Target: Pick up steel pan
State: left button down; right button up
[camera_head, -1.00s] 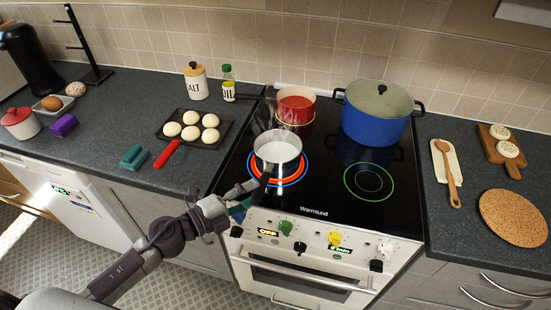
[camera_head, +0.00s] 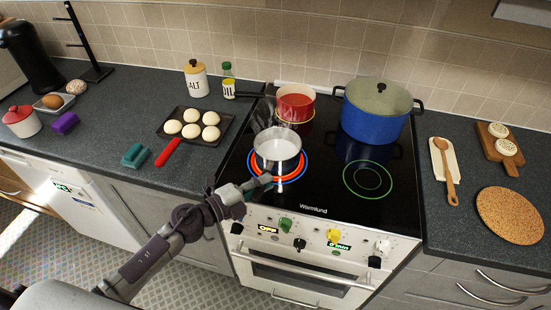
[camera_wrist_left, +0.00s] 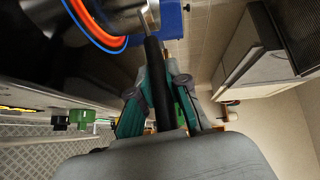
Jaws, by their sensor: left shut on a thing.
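The steel pan (camera_head: 278,153) is at the front left burner, with pale contents and steam over it. Its dark handle points toward the front of the stove. My left gripper (camera_head: 258,186) is shut on this handle. In the left wrist view, the black handle (camera_wrist_left: 153,62) runs between the teal-padded fingers of the gripper (camera_wrist_left: 160,90), and part of the pan's steel side (camera_wrist_left: 112,12) shows at the top. The pan looks level; I cannot tell whether it touches the glass. My right gripper is not in view.
A red pot (camera_head: 295,106) stands behind the pan, and a large blue pot (camera_head: 375,122) stands at the back right. The burner ring (camera_head: 303,170) glows red. A tray of buns (camera_head: 219,137) lies left. Knobs (camera_head: 285,225) line the stove front. The front right burner (camera_head: 367,181) is free.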

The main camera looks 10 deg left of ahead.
pick_arm(q)
jog(key=shift+r, duration=0.15)
dwell(0.3)
jog(key=shift+r, duration=0.1)
